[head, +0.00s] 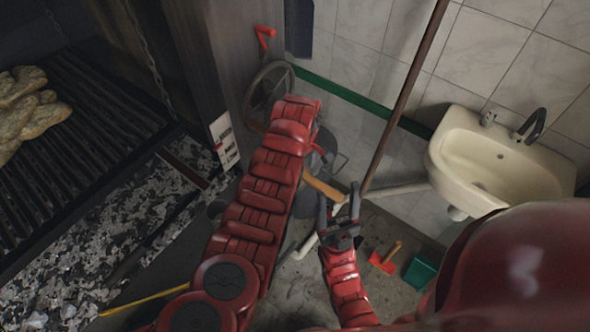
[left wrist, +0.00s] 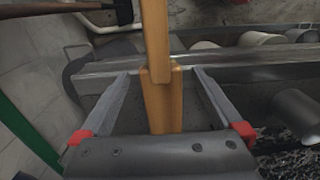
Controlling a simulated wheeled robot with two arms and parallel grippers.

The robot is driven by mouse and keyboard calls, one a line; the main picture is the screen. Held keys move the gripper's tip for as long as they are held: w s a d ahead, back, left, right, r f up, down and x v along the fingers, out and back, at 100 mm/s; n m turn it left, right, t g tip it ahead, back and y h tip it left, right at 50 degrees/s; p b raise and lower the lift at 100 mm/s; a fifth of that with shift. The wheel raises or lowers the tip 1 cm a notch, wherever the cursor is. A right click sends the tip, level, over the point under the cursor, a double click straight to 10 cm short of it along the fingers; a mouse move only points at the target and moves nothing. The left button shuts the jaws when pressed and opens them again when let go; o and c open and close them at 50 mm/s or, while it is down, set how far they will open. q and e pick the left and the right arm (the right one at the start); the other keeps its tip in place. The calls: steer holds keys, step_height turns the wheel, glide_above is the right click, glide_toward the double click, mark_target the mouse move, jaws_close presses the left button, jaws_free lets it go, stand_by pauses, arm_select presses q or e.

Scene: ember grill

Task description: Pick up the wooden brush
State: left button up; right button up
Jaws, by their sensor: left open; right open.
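A light wooden handle (head: 322,188), which looks like the wooden brush, shows between my left arm and my right gripper in the head view. In the left wrist view the wood (left wrist: 156,40) runs from the top edge down between the fingers of my left gripper (left wrist: 162,74). The left jaws are open, one finger on each side of the wood, with a gap to each. In the head view the left gripper is hidden behind my arm. My right gripper (head: 338,192) is open and empty beside the handle's right end. The brush's bristles cannot be made out.
A grill grate (head: 85,130) holding pale food (head: 30,105) stands at left, above ash (head: 75,270). A sink (head: 480,165) is on the tiled wall at right. A long brown pole (head: 405,95) leans there. A green dustpan (head: 420,271) and red hand brush (head: 383,263) lie on the floor.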

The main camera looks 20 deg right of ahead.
arm_select(q)
steer(key=shift+f, duration=0.75)
jaws_close()
